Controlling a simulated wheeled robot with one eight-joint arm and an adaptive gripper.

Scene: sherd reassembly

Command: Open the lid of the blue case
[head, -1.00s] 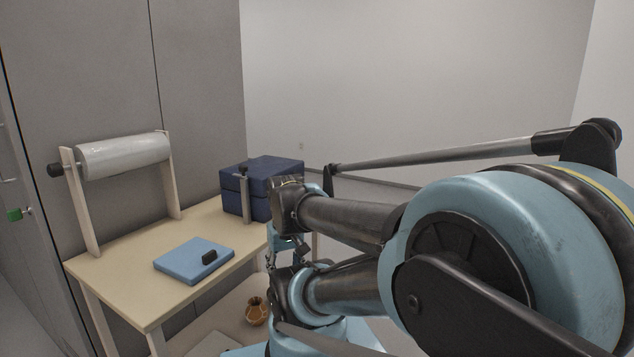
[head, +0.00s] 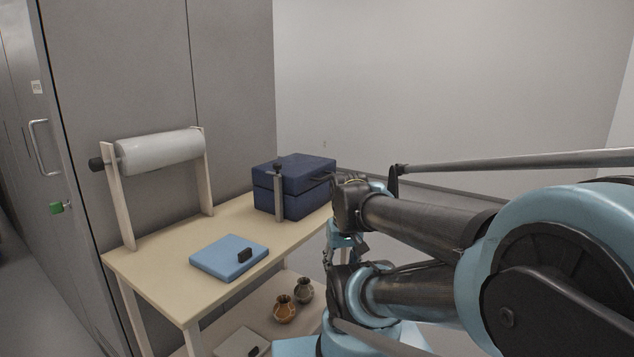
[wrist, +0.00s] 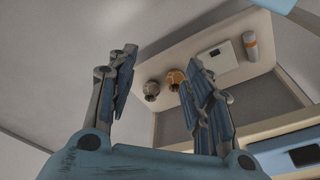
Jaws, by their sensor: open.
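The dark blue case (head: 290,188) stands shut at the back of the wooden table, its lid seam showing around its side. A grey upright post with a dark knob (head: 278,190) stands in front of its face. My gripper (wrist: 163,85) is open and empty in the wrist view, its two fingers spread apart. In the head view my gripper is mostly hidden behind my arm links, to the right of the table and apart from the case. The case does not clearly show in the wrist view.
A light blue slab with a black block (head: 229,256) lies on the table front. A white roll on a wooden stand (head: 160,152) is at left. Two pots (head: 285,308) sit on the lower shelf, near a white item (wrist: 217,57). The tabletop between slab and case is clear.

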